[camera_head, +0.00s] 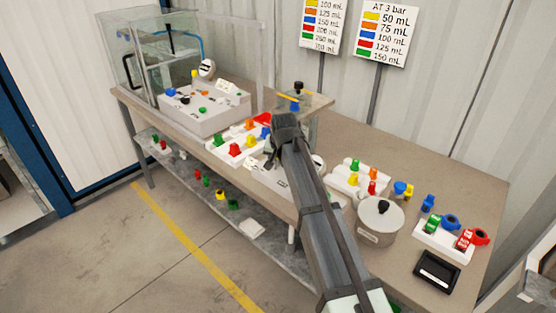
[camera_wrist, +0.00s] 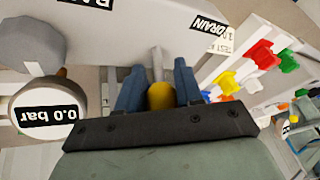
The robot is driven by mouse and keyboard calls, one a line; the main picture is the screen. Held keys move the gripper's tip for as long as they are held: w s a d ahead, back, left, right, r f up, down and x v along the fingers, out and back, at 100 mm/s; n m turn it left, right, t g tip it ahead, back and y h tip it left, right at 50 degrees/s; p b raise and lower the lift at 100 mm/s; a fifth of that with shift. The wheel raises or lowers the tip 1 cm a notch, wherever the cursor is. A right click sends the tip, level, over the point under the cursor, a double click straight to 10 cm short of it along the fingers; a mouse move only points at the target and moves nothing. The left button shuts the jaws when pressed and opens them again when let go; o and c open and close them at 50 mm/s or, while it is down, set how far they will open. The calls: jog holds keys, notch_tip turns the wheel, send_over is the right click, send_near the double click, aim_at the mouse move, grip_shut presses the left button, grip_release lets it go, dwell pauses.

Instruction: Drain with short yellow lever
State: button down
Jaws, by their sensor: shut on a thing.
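The yellow lever (camera_wrist: 161,96) shows in the wrist view as a rounded yellow end on a short grey shaft. The shaft runs to a white panel (camera_wrist: 120,38). A DRAIN label (camera_wrist: 209,23) is on the panel to the right of the lever. My gripper (camera_wrist: 158,76) is shut on the lever's yellow end, one blue finger on each side. In the head view my gripper (camera_head: 270,158) reaches down to the white unit (camera_head: 270,178) in the middle of the bench. The lever is hidden there.
A round gauge (camera_wrist: 46,108) reading 0.0 bar is left of my gripper. A rack of coloured plugs (camera_head: 240,145) stands close behind it. A lidded pot (camera_head: 380,220) and a dark display (camera_head: 437,271) are on the right of the bench. A clear enclosure (camera_head: 165,60) is at back left.

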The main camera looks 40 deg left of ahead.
jog(key=t, duration=0.1)
jog(key=s+t, duration=0.1)
jog(key=t, duration=0.1)
jog(key=shift+s+d+n, duration=0.1)
jog(key=shift+s+n, duration=0.15)
jog(key=shift+n, duration=0.15)
jog(key=shift+s+n+t+y, duration=0.2)
jog(key=shift+s+t, duration=0.15)
jog(key=shift+t, duration=0.75)
jog(key=shift+s+n+t+y, duration=0.1)
jog(key=shift+s+n+t, duration=0.2)
jog(key=shift+t, duration=0.8)
jog(key=c, duration=1.1)
grip_release()
jog(key=v, duration=1.4)
jog(key=shift+f, duration=0.15)
